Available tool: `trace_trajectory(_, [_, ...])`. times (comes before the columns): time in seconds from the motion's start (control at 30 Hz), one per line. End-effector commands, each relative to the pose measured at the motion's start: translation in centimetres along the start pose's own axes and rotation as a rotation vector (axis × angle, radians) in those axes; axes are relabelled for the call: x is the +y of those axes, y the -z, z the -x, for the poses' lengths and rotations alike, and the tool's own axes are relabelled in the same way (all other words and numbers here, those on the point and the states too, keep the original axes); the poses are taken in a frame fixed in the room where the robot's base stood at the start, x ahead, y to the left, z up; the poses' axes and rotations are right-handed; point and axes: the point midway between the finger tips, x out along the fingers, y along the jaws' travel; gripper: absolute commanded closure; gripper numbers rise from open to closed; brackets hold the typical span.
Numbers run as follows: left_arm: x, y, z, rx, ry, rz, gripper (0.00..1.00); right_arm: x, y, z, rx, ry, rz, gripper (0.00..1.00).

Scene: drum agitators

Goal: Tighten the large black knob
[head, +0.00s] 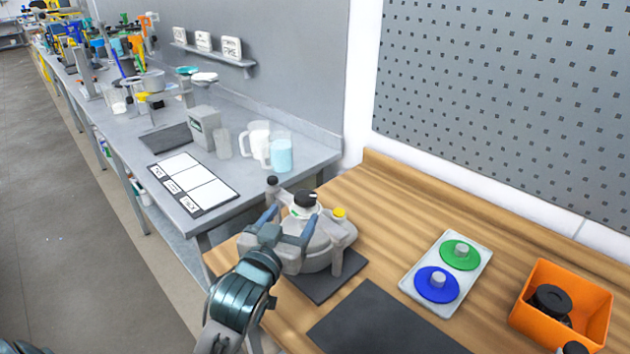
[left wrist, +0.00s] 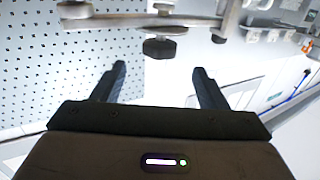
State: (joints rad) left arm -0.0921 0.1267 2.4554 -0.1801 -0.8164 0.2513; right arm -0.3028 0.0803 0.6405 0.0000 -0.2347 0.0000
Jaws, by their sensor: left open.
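A grey agitator unit (head: 318,250) stands on a dark mat near the left end of the wooden bench. A large black knob (head: 307,198) sits on top of it above a white collar. In the left wrist view, a black knob (left wrist: 158,47) hangs from a bar, ahead of and roughly between the fingertips. My left gripper (head: 292,214) is open at the unit, its fingers pointing toward the knob. In the left wrist view the gripper (left wrist: 160,74) is empty, with a gap between fingers and knob.
A smaller dark knob (head: 272,182) and a yellow cap (head: 340,213) rise beside the large knob. To the right are a flat black mat (head: 375,325), a white tray (head: 408,283) with green and blue discs, and an orange bin (head: 592,300). A cluttered grey bench (head: 225,178) adjoins at left.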

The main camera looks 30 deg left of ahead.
Motion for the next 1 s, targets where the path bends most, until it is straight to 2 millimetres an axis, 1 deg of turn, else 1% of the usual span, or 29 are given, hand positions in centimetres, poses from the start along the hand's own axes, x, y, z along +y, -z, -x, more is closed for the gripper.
trace_trajectory(0.07, [0.0,0.2,-0.6,0.002,0.000,0.000,0.33,0.0,-0.1,0.3,-0.002,0.000,0.000,0.64])
trace_trajectory(0.17, [0.0,0.3,-2.0,0.002,0.000,0.000,0.33,0.1,-0.1,0.7,-0.002,0.000,0.000,0.64])
trace_trajectory(0.4, [0.0,0.3,-6.7,-0.001,0.000,0.000,0.33,0.1,-0.3,1.9,-0.003,0.000,0.000,0.64])
trace_trajectory(0.5, [0.0,0.3,-8.3,0.000,-0.001,0.000,0.33,0.1,-0.3,2.2,-0.003,0.000,0.000,0.64])
trace_trajectory(0.6, [0.0,0.2,-9.5,0.000,-0.001,0.000,0.33,0.2,-0.3,2.5,-0.003,0.000,0.000,0.64])
trace_trajectory(0.77, [0.0,0.1,-10.5,0.000,-0.001,0.000,0.33,0.2,-0.2,2.6,-0.002,0.001,0.000,0.64])
trace_trajectory(1.0, [0.0,0.0,-10.6,0.000,-0.001,0.000,0.33,0.1,-0.3,2.6,-0.003,0.001,-0.001,0.64])
